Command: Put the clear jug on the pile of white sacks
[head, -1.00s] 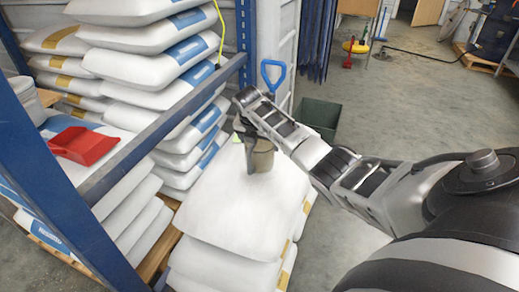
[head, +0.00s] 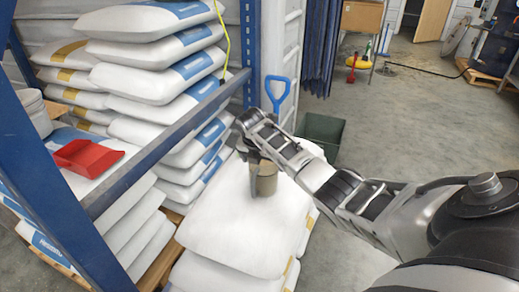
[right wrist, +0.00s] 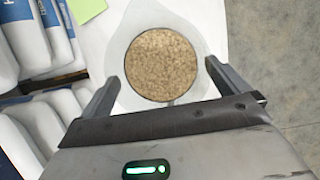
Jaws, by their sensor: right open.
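The clear jug (head: 265,178), filled with brown granules, stands upright on the top sack of the pile of white sacks (head: 235,228) in the middle of the head view. In the right wrist view I look down into the jug (right wrist: 162,65), with its round mouth showing the granules. My right gripper (head: 256,160) is at the jug from above. Its fingers (right wrist: 163,82) are open, one on each side of the jug with small gaps visible. The jug's handle cannot be made out. My left gripper is not in view.
A blue rack upright and beam (head: 165,140) stand left of the pile, with a red scoop (head: 88,157) behind the beam. Stacked sacks (head: 155,75) rise at the back left. A blue-handled shovel (head: 277,90) and a dark green bin (head: 322,132) stand behind.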

